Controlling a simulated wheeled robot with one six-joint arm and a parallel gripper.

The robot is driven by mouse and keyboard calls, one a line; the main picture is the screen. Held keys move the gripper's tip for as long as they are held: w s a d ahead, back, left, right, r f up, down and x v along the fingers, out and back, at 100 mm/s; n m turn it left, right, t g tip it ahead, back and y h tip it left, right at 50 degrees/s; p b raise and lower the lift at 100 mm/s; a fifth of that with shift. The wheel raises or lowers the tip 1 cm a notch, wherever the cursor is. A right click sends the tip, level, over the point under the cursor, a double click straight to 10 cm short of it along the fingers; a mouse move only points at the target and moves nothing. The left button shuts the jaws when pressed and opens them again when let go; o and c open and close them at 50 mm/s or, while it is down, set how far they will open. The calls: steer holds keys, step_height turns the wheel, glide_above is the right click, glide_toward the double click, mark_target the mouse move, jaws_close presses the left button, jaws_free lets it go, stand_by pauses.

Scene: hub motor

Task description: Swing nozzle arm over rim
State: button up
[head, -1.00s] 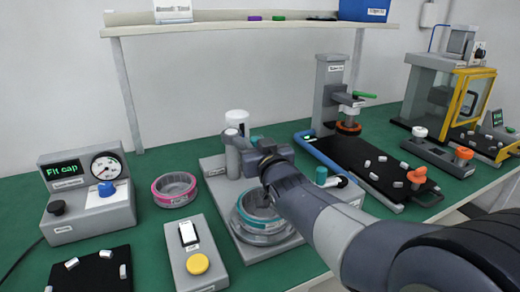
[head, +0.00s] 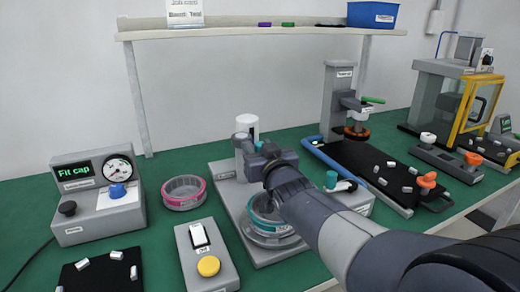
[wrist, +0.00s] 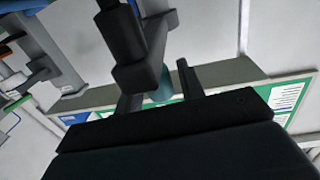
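The nozzle station has a grey base plate (head: 232,205) with a round clear-and-grey part with a teal band (head: 270,225) on its front. Behind it stands a grey post (head: 242,160) with a white cap. My gripper (head: 258,153) is beside the post, above and behind the round part. In the wrist view my gripper (wrist: 158,92) shows two dark fingers apart. A dark grey bar (wrist: 142,76), likely the nozzle arm, passes in front of the left finger, and a teal cylinder (wrist: 160,88) shows between the fingers. Contact cannot be told. My arm hides the nozzle end in the head view.
A pink-banded ring (head: 183,193) and a switch box with a yellow button (head: 208,266) lie to the left. A "Fit cap" display box (head: 97,200) is further left. A press (head: 341,100) and a black tray (head: 375,170) stand to the right. A shelf (head: 260,31) runs behind.

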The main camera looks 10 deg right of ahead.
steer(key=shift+o, duration=0.7)
steer(key=s+d+p, duration=0.1)
steer(key=s+d, duration=0.1)
steer(key=s, duration=0.8)
steer(key=shift+s, duration=0.35)
steer(key=w, duration=0.3)
steer(key=w+a, duration=0.1)
steer(key=w, duration=0.3)
steer(key=w+b, duration=0.1)
steer(key=w, duration=0.2)
steer(key=shift+w+a, duration=0.2)
steer(key=shift+a, duration=0.2)
steer(key=shift+w, duration=0.15)
